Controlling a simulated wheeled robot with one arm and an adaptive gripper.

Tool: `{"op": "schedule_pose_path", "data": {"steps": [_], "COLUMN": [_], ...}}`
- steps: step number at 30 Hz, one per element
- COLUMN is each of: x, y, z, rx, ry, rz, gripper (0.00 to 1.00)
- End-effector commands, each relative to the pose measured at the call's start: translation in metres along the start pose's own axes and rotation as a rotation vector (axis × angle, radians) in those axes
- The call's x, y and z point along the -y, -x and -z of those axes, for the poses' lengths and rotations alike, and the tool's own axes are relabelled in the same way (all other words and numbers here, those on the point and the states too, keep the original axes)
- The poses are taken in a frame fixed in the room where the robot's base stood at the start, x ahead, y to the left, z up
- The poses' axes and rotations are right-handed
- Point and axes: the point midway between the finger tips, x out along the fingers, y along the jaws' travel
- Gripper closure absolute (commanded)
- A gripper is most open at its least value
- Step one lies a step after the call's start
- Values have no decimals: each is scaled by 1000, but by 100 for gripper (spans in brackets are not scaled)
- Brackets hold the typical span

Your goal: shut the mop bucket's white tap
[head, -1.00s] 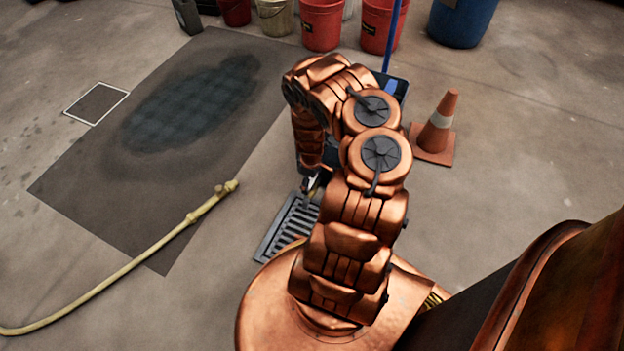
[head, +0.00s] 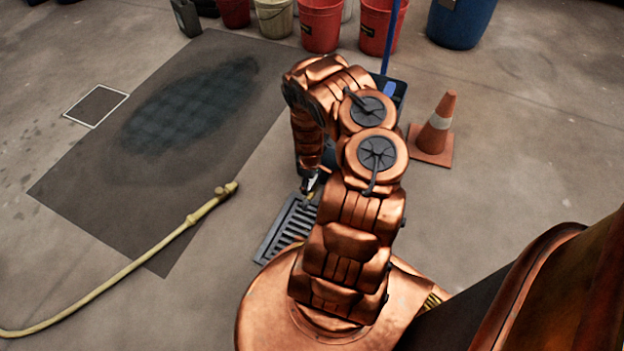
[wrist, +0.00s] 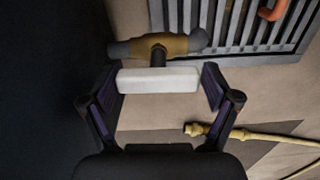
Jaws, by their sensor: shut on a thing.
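The tap's white handle (wrist: 158,80) is a plain bar in the wrist view, joined by a short dark stem to a brass-coloured tap body (wrist: 160,46) with grey ends. The bar lies roughly parallel to the body. My gripper (wrist: 159,86) is shut on the white handle, one finger at each end of the bar. In the head view my gripper (head: 311,184) is low beside the drain, small and partly hidden. The dark blue mop bucket (head: 398,91) is mostly hidden behind my arm; a dark surface fills the wrist view's left side.
A grey floor drain grate (head: 287,230) lies below the gripper. An orange cone (head: 436,128) stands right of the bucket. A yellow hose (head: 130,266) lies at left, partly on a dark mat (head: 110,190). Red buckets (head: 321,25) and a blue barrel (head: 463,20) stand at the back.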

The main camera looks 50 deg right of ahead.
Motion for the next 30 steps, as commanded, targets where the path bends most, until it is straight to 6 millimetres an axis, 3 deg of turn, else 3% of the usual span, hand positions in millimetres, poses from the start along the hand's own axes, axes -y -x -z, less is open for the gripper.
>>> {"op": "schedule_pose_path", "data": {"steps": [1,30], "x": [9,9], "y": [-2,-9], "z": [-2,0], "rx": [9,19], "ry": [-11,-645], "rz": [19,19], "gripper": [47,45]}}
